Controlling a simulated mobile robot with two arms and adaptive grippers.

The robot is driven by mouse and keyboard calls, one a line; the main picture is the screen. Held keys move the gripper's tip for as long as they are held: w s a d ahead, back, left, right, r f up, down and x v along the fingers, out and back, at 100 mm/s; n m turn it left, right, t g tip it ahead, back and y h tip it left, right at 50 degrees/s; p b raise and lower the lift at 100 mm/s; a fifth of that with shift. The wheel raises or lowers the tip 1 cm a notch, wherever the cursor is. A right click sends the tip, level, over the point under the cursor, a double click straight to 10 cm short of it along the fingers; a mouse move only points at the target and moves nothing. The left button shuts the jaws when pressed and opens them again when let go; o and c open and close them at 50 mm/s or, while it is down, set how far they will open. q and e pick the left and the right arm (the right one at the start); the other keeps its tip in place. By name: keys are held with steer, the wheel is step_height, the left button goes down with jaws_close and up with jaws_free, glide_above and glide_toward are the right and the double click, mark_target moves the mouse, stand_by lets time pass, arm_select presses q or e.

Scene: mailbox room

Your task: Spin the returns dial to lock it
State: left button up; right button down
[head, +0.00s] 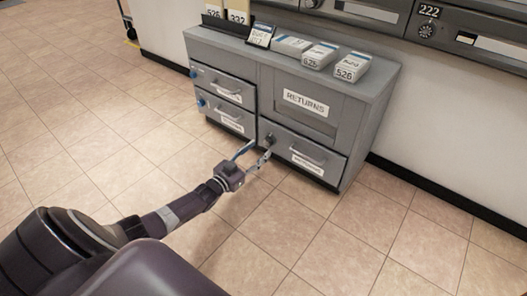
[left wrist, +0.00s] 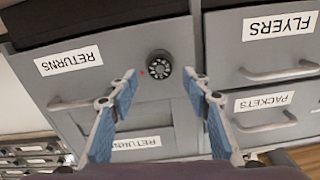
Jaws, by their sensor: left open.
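The returns dial (head: 271,139) is a small round black knob at the upper left of the lower returns drawer front (head: 318,169). In the left wrist view, turned upside down, the dial (left wrist: 159,65) shows white marks and a small red dot beside it. My left gripper (head: 260,151) is open in front of the drawer, close to the dial. In the left wrist view its two blue fingers stand on either side of the dial, with clear gaps; I cannot tell the remaining depth. The drawer looks shut. My right gripper is not in view.
The grey cabinet (head: 362,112) also has an upper returns panel (head: 305,102) and two left drawers (head: 224,86) with handles and blue knobs. Several boxes of mail (head: 352,69) stand on top. Wall mailboxes (head: 450,35) are behind. The tiled floor (head: 340,235) in front is clear.

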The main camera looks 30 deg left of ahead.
mark_target(266, 144)
arm_select(q)
steer(key=w, duration=0.1)
steer(key=w+b, duration=0.1)
steer(key=shift+w+f, duration=0.2)
steer(key=shift+w, duration=0.1)
steer(key=shift+w+d+r+b, duration=0.15)
steer(key=shift+w+b, duration=0.25)
steer(key=shift+w, duration=0.2)
steer(key=shift+c, duration=0.6)
steer(key=c, duration=1)
